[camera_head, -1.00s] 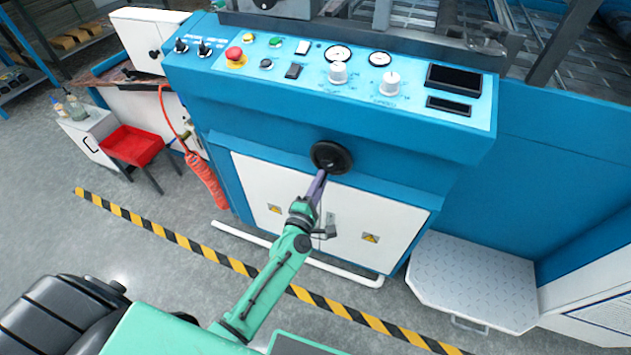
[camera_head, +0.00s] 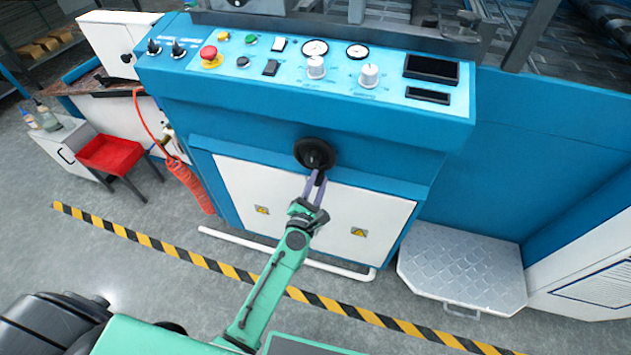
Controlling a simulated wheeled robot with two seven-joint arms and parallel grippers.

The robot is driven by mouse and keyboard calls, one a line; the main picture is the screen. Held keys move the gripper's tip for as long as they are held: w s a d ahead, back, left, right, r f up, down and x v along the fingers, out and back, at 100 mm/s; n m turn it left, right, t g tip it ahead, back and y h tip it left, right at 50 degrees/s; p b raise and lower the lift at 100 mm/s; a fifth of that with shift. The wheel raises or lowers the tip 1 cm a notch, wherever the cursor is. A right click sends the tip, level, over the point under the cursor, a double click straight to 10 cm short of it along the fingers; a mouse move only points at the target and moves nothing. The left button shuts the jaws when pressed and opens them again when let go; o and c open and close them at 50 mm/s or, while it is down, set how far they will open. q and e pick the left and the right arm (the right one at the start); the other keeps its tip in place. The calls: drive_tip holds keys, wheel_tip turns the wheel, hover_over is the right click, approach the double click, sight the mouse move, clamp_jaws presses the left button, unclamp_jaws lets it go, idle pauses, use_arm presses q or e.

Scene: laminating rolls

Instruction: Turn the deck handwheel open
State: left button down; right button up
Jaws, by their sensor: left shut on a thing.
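The deck handwheel (camera_head: 314,153) is a small black round wheel on the blue front of the machine, below the control panel. My left gripper (camera_head: 317,178), with purple-grey fingers on a green arm, reaches it from below. Its fingertips are shut on the lower part of the wheel. The exact contact is small and partly hidden by the fingers. My right gripper is not in view.
The control panel (camera_head: 300,62) with knobs, gauges and a red button (camera_head: 209,53) overhangs the wheel. White cabinet doors (camera_head: 365,220) lie behind my arm. A metal step (camera_head: 462,270) stands at right, a red stool (camera_head: 110,153) at left. Striped tape (camera_head: 190,257) crosses the floor.

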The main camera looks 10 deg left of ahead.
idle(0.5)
use_arm(q)
drive_tip(key=c, duration=1)
unclamp_jaws()
drive_tip(key=shift+o, duration=0.2)
drive_tip(key=s+b, duration=0.2)
drive_tip(key=s, duration=1.2)
drive_tip(key=shift+s+a, duration=0.3)
drive_tip(key=shift+a, duration=0.05)
